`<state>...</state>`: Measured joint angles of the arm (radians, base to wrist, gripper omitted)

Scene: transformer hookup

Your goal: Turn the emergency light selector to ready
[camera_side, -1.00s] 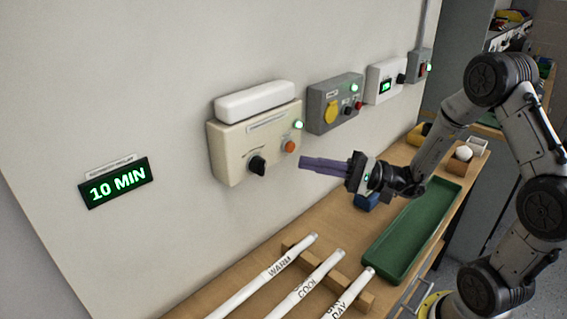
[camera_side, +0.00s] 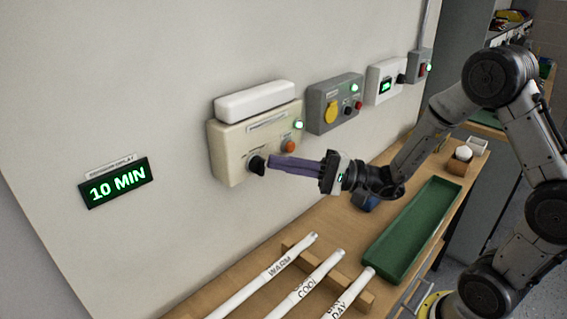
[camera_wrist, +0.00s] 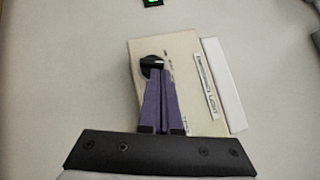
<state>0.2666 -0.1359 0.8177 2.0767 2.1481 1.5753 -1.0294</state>
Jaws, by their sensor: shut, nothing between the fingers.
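The emergency light unit (camera_side: 228,142) is a cream box on the wall with a white lamp housing on top. My gripper (camera_side: 272,164) has purple fingers, shut and empty, with the tips right at the knob. In the wrist view the fingertips (camera_wrist: 155,80) reach the knob (camera_wrist: 151,64) and hide part of it. I cannot tell whether they touch it, or read its setting.
A grey box with a yellow knob (camera_side: 330,110) and a white box (camera_side: 384,84) are on the wall to the right. A sign reading 10 MIN (camera_side: 118,185) is at left. Labelled white tubes (camera_side: 310,284) and a green tray (camera_side: 393,254) lie on the bench below.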

